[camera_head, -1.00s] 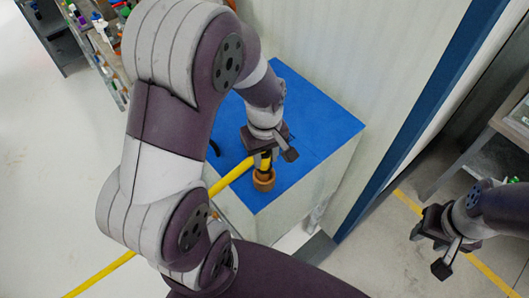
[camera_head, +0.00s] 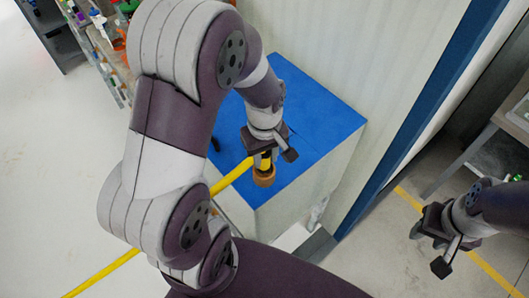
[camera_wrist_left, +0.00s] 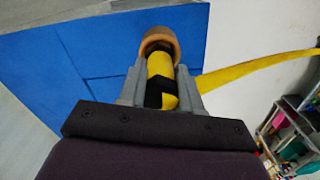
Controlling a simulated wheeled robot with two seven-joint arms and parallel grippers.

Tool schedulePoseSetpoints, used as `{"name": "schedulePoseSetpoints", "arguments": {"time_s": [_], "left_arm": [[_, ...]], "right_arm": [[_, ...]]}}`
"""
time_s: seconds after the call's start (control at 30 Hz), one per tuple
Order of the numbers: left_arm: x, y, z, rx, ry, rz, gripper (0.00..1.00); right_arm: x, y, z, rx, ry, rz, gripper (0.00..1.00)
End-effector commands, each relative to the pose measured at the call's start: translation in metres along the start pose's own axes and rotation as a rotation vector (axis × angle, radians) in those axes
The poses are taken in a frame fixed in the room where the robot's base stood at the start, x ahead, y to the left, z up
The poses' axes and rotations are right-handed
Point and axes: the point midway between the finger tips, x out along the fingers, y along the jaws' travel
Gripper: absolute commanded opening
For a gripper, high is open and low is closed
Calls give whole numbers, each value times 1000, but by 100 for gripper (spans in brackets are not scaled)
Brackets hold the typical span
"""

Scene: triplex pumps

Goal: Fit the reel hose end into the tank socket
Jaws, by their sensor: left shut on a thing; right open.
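The tank is a pale box with a blue top (camera_head: 315,120), standing against a pale wall. A brown-orange round socket (camera_head: 264,177) sits near its front edge and shows as a ring in the left wrist view (camera_wrist_left: 158,34). My left gripper (camera_head: 264,157) is shut on the yellow hose end (camera_wrist_left: 160,68), just above the socket. In the left wrist view the yellow tip reaches into the ring's outline; how deep it sits I cannot tell. The yellow hose (camera_head: 232,175) runs off to the left. My right gripper (camera_head: 434,229) is open and empty at the right, away from the tank.
A blue post (camera_head: 430,105) stands right of the tank. Shelves with coloured items (camera_head: 105,35) stand at the upper left. A workbench (camera_head: 500,125) is at the far right. The pale floor at the left is clear except for the hose.

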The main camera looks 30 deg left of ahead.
Motion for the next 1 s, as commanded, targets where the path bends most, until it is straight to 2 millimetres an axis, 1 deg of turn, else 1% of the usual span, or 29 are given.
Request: {"name": "schedulePoseSetpoints", "arguments": {"time_s": [0.03,0.07,0.1,0.13,0.43,0.53,0.57,0.77,0.8,0.87,0.9,0.93,1.0], "left_arm": [[2,0,0,0,0,0,0],[1,0,0,0,0,0,40],[1,0,0,0,0,0,53],[1,0,0,0,0,0,63],[0,0,0,0,0,0,63],[-11,1,-1,0,3,3,63],[-17,1,-1,0,4,4,63],[-71,1,-1,0,5,6,63],[-82,1,-1,0,5,5,63],[-97,1,-1,0,4,4,63],[-107,0,0,0,3,3,63],[-119,0,0,0,1,1,63],[-126,0,0,0,0,-1,63]], "right_arm": [[2,0,0,0,0,0,43],[1,0,0,0,0,0,43],[1,0,0,0,0,0,43],[1,0,0,0,0,0,43],[1,0,0,0,0,0,43],[5,0,0,0,0,0,43],[6,0,1,0,0,0,43],[18,0,2,0,0,0,43],[18,0,2,0,0,0,43],[18,0,2,0,0,0,43],[15,0,2,0,-1,0,43],[2,0,0,0,-1,0,43],[-5,0,-1,0,1,0,43]]}}
